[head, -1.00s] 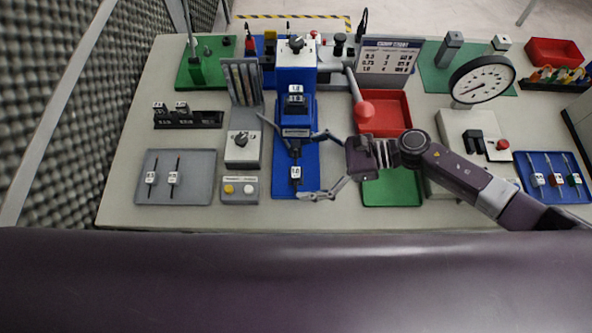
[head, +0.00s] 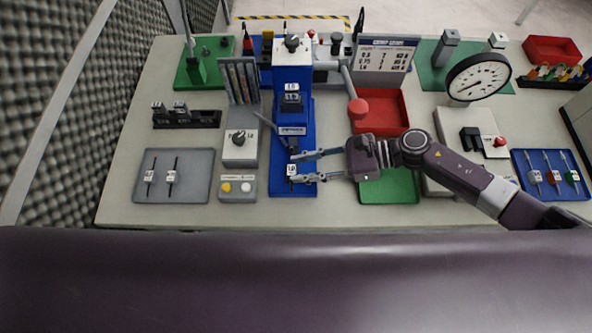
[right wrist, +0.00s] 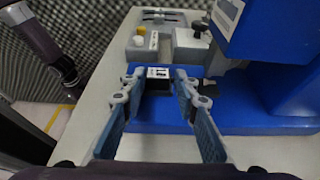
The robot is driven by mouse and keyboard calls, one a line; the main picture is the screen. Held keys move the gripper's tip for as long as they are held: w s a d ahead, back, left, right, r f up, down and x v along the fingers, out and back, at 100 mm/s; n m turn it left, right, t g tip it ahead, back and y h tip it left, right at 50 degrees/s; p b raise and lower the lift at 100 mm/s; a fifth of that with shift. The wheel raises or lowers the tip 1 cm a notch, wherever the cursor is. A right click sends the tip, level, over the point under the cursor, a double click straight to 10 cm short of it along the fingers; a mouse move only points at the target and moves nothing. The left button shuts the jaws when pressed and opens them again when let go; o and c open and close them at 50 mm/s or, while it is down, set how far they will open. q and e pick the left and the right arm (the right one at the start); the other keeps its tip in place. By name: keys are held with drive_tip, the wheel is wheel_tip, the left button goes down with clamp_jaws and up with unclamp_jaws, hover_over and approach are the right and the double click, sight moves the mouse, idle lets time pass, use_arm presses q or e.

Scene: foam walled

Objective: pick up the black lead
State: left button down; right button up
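The black lead (head: 291,169) carries a white tag and stands at the front of the blue press's base (head: 279,187). Its black body and white tag also show in the right wrist view (right wrist: 158,73). My right gripper (head: 294,168) reaches in from the right, with one finger behind the lead and one in front. The fingers are partly closed, and a narrow gap seems to remain on each side of the tag. In the right wrist view the gripper (right wrist: 158,84) has the lead between its fingertips. The left gripper is not in view.
A grey switch box (head: 240,146) and a button box (head: 237,188) are left of the lead. A green tray (head: 392,188) lies under my right arm. A grey tray (head: 194,189) holds two other leads.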

drive_tip(key=shift+w+a+r, duration=0.2)
drive_tip(key=shift+a+r, duration=0.15)
drive_tip(key=shift+a, duration=0.05)
drive_tip(key=shift+c, duration=0.2)
drive_tip(key=shift+w+r, duration=0.1)
drive_tip(key=shift+r, duration=0.1)
drive_tip(key=s+b, duration=0.1)
drive_tip(key=s, duration=0.1)
drive_tip(key=s+b, duration=0.1)
drive_tip(key=s, duration=0.1)
drive_tip(key=s+a+b, duration=0.1)
drive_tip(key=s, duration=0.1)
drive_tip(key=shift+s+r, duration=0.1)
clamp_jaws()
drive_tip(key=s+b, duration=0.3)
drive_tip(key=s, duration=0.8)
drive_tip(key=shift+s+d+r, duration=0.15)
drive_tip(key=shift+s+d, duration=0.15)
drive_tip(key=shift+d, duration=0.15)
